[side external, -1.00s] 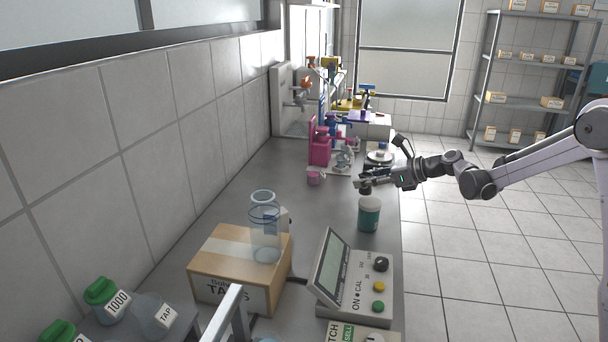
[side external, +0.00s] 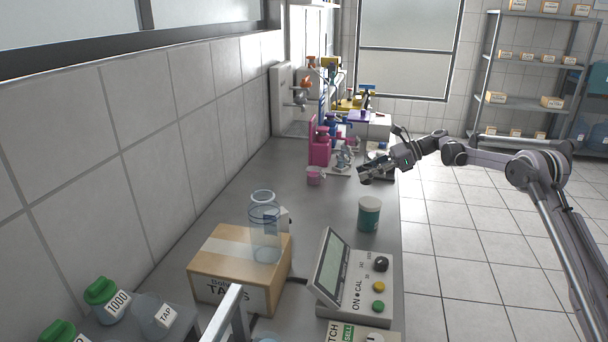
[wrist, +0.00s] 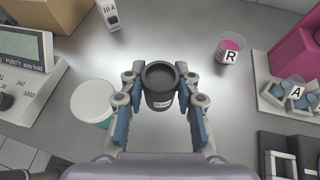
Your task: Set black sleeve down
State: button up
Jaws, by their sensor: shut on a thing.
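In the side external view my gripper (side external: 366,174) is over the bench, behind the white-lidded teal jar. The sleeve is too dark and small there to separate from the fingers. I cannot tell whether its base touches the bench.
The teal jar (side external: 369,215) stands close by, left of my gripper in the wrist view. A pink beaker marked R (wrist: 231,46) and a tray (wrist: 268,98) are to the right. The meter (side external: 355,285) and cardboard box (side external: 215,270) are nearer the side camera. Bare bench surrounds the sleeve.

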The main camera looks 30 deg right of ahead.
jog(key=x, duration=0.6)
jog(key=f+x, duration=0.1)
jog(key=x, duration=0.2)
jog(key=shift+w+d+f, duration=0.1)
jog(key=shift+w, duration=0.3)
jog(key=shift+f, duration=1.9)
jog(key=shift+f, duration=0.1)
jog(key=o, duration=1)
jog(key=shift+o, duration=0.2)
